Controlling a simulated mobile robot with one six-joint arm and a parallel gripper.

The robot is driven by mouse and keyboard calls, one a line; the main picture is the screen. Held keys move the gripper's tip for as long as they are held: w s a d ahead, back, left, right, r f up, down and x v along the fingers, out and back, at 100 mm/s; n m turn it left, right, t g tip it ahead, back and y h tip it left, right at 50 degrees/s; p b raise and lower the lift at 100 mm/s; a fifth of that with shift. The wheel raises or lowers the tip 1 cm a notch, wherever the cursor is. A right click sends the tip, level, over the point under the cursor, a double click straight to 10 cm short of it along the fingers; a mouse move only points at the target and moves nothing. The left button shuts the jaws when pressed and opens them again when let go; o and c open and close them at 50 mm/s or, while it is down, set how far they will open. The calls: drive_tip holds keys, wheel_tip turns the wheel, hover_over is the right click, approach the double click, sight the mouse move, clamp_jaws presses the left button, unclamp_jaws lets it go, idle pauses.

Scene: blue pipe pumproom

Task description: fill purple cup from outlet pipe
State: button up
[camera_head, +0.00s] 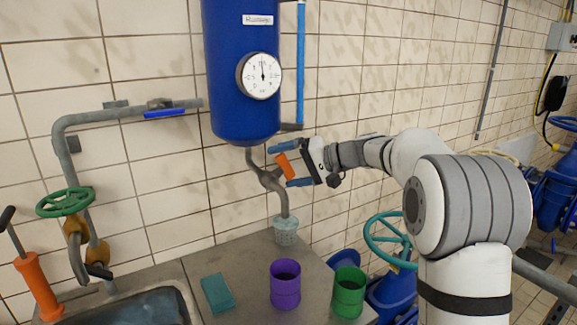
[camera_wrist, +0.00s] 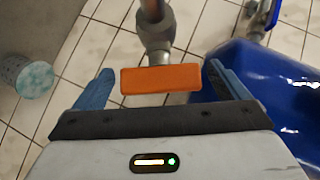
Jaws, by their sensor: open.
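The purple cup (camera_head: 285,292) stands upright on the counter, in front of and apart from the outlet pipe (camera_head: 283,203). The grey outlet pipe runs down from the blue tank and also shows in the wrist view (camera_wrist: 155,28). In the wrist view the orange handle (camera_wrist: 162,80) lies between the spread fingers (camera_wrist: 160,76), with gaps on both sides. The purple cup is outside the wrist view.
A green cup (camera_head: 348,292) stands right of the purple one, and a teal sponge (camera_head: 218,293) lies left. The blue tank (camera_head: 241,100) hangs above; a sink (camera_head: 150,305) is at the left.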

drive_tip(key=c, duration=1)
drive_tip(key=n+b, duration=0.1)
drive_tip(key=b, duration=0.3)
drive_tip(key=shift+f+y, duration=0.3)
drive_tip(key=shift+f, duration=0.1)
drive_tip(key=n+y+b, duration=0.1)
drive_tip(key=b, duration=0.1)
drive_tip(key=shift+r+b, duration=0.25)
drive_tip(key=shift+b, duration=0.05)
drive_tip(key=shift+r, duration=0.1)
drive_tip(key=o, duration=1)
drive_tip(key=shift+d, duration=0.1)
